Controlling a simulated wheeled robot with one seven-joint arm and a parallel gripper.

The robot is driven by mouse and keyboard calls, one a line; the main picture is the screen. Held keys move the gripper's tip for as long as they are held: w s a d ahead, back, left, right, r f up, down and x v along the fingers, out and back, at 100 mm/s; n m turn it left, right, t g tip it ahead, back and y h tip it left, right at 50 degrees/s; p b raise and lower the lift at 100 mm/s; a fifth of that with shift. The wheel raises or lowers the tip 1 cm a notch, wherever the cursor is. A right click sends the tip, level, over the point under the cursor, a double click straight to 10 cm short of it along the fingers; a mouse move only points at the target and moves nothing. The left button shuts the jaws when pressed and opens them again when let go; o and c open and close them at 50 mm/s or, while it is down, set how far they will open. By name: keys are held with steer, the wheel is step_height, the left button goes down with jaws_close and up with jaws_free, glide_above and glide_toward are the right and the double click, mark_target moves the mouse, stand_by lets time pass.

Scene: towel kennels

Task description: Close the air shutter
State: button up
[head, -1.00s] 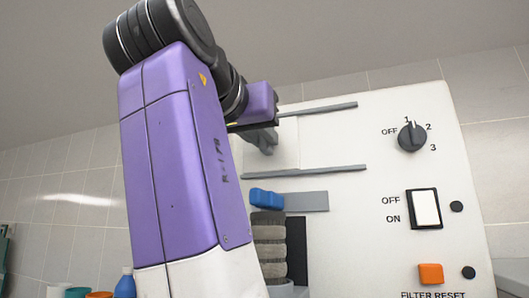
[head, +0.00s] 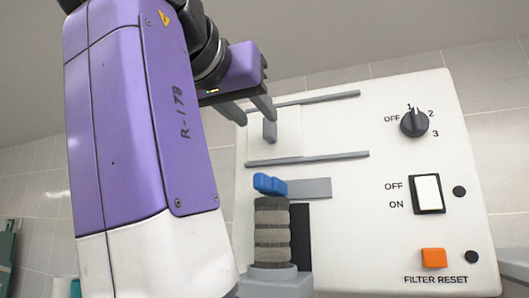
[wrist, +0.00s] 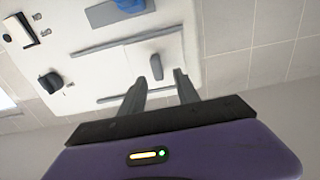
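The air shutter appears to be a pale sliding plate (head: 287,142) between two grey rails on the white panel. It sits at the left part of the rails, with a grey upright handle (head: 269,131). In the wrist view the handle (wrist: 156,67) stands ahead of and between the fingertip lines. My gripper (head: 250,115) is open and empty, above and left of the handle, with its fingers apart from it. The wrist view also shows my gripper (wrist: 158,80) with its two grey fingers spread.
Below the rails are a blue knob (head: 268,185) on a grey strip (head: 310,188) and a ribbed column (head: 271,232). To the right are a rotary dial (head: 414,123), a white rocker switch (head: 427,194) and an orange button (head: 433,258). The right part between the rails is clear.

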steer(key=v, duration=0.2)
steer(key=shift+s+a, duration=0.15)
steer(key=shift+s, duration=0.2)
